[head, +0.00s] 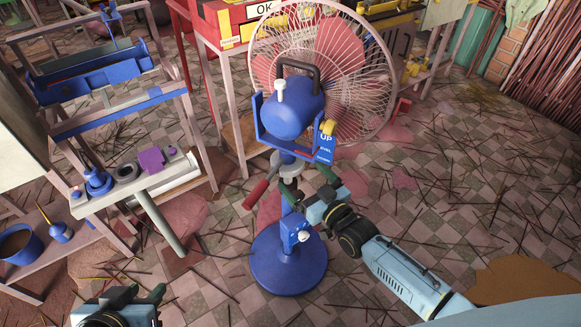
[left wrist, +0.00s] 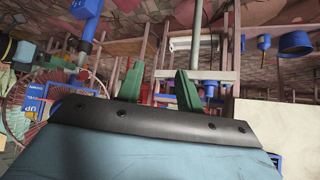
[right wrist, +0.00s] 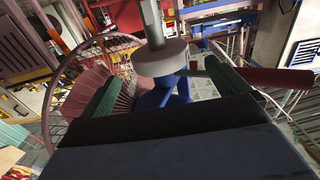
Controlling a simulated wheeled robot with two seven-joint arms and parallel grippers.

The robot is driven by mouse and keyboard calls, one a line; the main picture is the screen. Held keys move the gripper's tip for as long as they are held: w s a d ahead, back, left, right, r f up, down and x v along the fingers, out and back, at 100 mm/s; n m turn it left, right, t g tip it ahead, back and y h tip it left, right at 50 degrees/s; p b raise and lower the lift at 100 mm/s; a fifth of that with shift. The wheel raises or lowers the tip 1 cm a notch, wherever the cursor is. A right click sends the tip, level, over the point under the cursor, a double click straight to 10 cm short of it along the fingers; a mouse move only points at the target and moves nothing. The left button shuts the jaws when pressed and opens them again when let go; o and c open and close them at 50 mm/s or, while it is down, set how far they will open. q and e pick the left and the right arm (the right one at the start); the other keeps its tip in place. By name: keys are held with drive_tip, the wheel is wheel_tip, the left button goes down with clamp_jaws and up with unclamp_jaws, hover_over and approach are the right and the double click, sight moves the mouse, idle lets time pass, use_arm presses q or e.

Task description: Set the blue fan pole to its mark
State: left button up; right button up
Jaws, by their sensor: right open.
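The blue fan (head: 292,115) stands upright on a round blue base (head: 288,265). Its pole runs up from a blue sleeve with a pale knob (head: 296,230) to a grey collar (head: 288,160) under the fan head. A red handle (head: 255,194) sticks out left of the pole. My right gripper (head: 304,180) is open at the pole, just below the collar. In the right wrist view the collar (right wrist: 160,58) shows between and beyond the green fingers. I cannot make out a mark on the pole. My left gripper (head: 145,294) is open and empty at the lower left, away from the fan.
A narrow bench (head: 130,185) with blue and purple parts stands at the left. A blue pot (head: 18,243) sits on a low shelf at far left. A red cabinet (head: 205,20) is behind the fan. Thin sticks litter the tiled floor (head: 460,190), otherwise open at the right.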

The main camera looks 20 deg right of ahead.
sight(292, 161)
drive_tip(key=b+x, duration=0.2)
drive_tip(key=x, duration=0.4)
use_arm(q)
drive_tip(key=w+d+r+t+h, duration=0.2)
drive_tip(key=w+r+t, duration=0.4)
drive_tip(key=r, duration=0.3)
drive_tip(key=shift+d+r+t+h, duration=0.15)
drive_tip(key=shift+d+t+h, duration=0.15)
drive_tip(key=shift+d+t, duration=0.45)
use_arm(e)
drive_tip(key=shift+w, duration=0.3)
use_arm(q)
drive_tip(key=shift+d, duration=0.1)
